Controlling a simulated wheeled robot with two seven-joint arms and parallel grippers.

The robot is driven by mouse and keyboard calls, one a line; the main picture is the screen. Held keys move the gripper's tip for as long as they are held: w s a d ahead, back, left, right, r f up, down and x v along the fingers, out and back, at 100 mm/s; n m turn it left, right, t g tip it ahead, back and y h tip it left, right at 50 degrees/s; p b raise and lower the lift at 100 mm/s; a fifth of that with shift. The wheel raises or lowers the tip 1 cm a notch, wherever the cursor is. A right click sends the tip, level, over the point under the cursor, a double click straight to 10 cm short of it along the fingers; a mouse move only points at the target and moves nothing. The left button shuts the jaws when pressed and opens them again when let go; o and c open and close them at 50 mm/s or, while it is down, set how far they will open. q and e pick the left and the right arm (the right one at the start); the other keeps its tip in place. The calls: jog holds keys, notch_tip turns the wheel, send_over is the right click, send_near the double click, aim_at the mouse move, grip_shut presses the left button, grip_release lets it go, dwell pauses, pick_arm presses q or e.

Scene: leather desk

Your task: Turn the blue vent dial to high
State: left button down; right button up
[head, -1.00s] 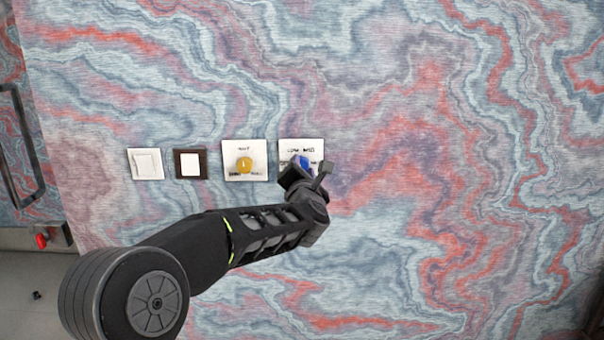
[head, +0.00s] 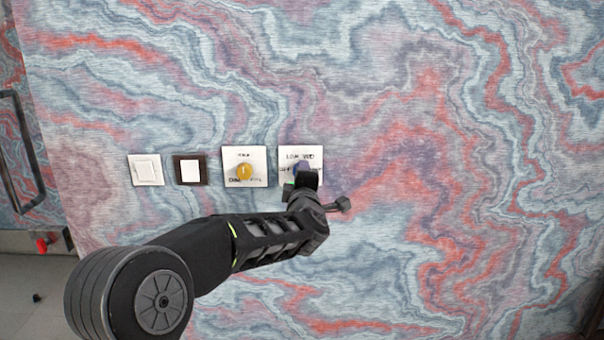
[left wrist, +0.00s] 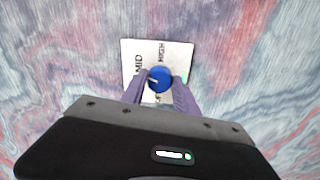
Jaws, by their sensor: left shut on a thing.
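The blue vent dial (head: 301,167) sits on a white square plate (head: 288,153) on the marbled panel. My left gripper (head: 302,180) is at the dial and partly hides it and the lower plate. In the left wrist view the two fingers (left wrist: 161,86) stand on either side of the blue dial (left wrist: 160,79), shut on it. The dial's white mark points left in that view, below the word MID. The word HIGH is above the dial on the plate (left wrist: 182,53). The lower lettering is partly hidden. My right gripper is not in view.
A yellow dial (head: 244,172) on its own white plate is just left of the blue one. Further left are a dark-framed switch (head: 190,170) and a white switch (head: 146,170). The panel to the right is clear.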

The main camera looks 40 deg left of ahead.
pick_arm(q)
jog(key=shift+s+a+f+m+p, duration=0.1)
jog(key=shift+m+p, duration=1.5)
jog(key=shift+m, duration=1.9)
jog(key=shift+f+m+p, duration=0.1)
jog(key=shift+m+p, duration=1.45)
jog(key=shift+m, duration=1.95)
jog(key=c, duration=0.9)
grip_release()
jog(key=shift+c, duration=0.2)
jog(key=b+v, duration=0.1)
jog(key=v, duration=0.6)
jog(key=shift+s+d, duration=0.25)
jog(key=shift+s, duration=0.05)
